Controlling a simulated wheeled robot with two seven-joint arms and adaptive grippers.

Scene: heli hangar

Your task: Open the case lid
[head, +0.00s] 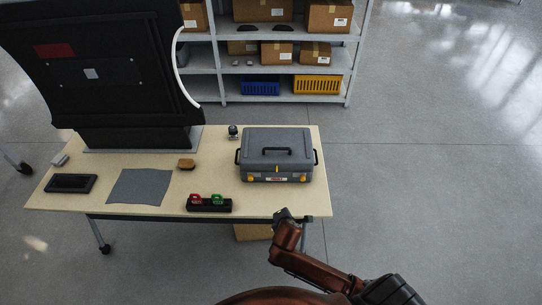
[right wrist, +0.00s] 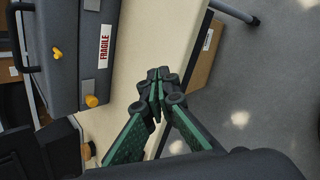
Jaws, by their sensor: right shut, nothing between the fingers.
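The grey case (head: 278,168) sits on the right part of the table with its lid (head: 268,141) closed. A black handle lies on top of the lid, and yellow latches show on the front. In the right wrist view the case (right wrist: 75,85) is at the upper left, with a FRAGILE label and two yellow latches. My right gripper (head: 284,213) is at the table's front edge, in front of the case and apart from it. In the right wrist view its green fingers (right wrist: 157,84) meet at the tips, empty. My left gripper is out of view.
The table (head: 140,157) also holds a black holder (head: 208,207) with red and green items, a grey mat (head: 140,187), a brown block (head: 186,164) and a black tablet (head: 70,183). A large black panel (head: 95,70) stands at the left. Shelves (head: 225,97) stand behind; floor at right is clear.

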